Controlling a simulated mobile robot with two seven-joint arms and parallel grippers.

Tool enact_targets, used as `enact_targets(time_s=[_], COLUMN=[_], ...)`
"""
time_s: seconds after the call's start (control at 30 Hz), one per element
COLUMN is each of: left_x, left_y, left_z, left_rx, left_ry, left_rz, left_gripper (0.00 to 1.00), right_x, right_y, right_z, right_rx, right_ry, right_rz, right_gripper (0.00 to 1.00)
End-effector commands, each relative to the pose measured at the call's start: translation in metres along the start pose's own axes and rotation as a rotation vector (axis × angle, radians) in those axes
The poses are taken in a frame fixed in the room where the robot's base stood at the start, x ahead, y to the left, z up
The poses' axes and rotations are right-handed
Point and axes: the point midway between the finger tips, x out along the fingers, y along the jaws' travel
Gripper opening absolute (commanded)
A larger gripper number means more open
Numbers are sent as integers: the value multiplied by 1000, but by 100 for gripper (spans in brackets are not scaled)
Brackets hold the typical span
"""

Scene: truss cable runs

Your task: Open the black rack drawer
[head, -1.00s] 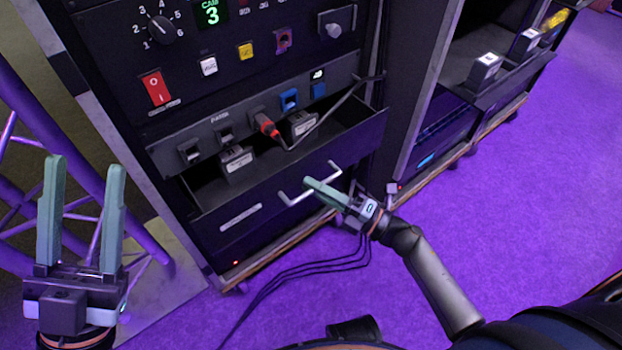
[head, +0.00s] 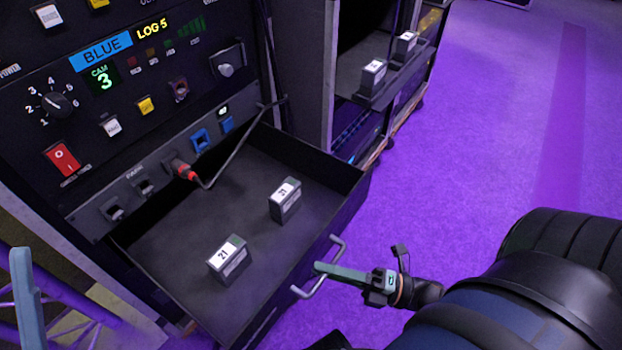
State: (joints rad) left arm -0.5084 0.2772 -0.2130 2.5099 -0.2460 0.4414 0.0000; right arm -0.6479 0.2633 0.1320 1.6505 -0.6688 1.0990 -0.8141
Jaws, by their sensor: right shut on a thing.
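The black rack drawer (head: 185,262) stands pulled well out of the rack, its inside open to view. Two dark blocks with white labels lie in it, one marked 21 (head: 229,261) nearer the front left and another (head: 285,200) farther right. A silver bar handle (head: 337,248) is on the drawer front. My right gripper (head: 322,268) is shut on the handle near its middle.
Above the drawer is a control panel with a red rocker switch (head: 62,159) and a knob (head: 57,105). A cable with a red plug (head: 184,170) loops over the drawer's back. A neighbouring rack shelf (head: 355,85) holds labelled blocks. Purple floor (head: 480,130) is clear at the right.

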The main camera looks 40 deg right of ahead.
Motion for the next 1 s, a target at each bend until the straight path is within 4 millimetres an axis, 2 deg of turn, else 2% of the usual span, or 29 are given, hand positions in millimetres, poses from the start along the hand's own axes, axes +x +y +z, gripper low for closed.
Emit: enact_targets(time_s=[0.2,0.5,0.53,0.63,0.87,1.0], left_x=[1,1,1,1,2,2], left_y=[-1,-1,-1,-2,-2,-2], left_z=[-1,-1,-1,-1,-1,-2], left_rx=[1,2,2,2,4,6], left_ry=[1,1,1,2,6,7], left_rz=[-4,-4,-4,-4,-3,1], left_gripper=[50,50,50,50,50,50], right_x=[-7,-7,-7,-7,-7,-16], right_y=[1,1,1,1,1,1], right_z=[-4,-4,-4,-4,-3,-3], right_rx=[0,0,0,1,0,2], right_ry=[1,2,2,1,1,0], right_rz=[-1,-1,-1,-1,0,-3], right_gripper=[0,0,17,27,27,27])
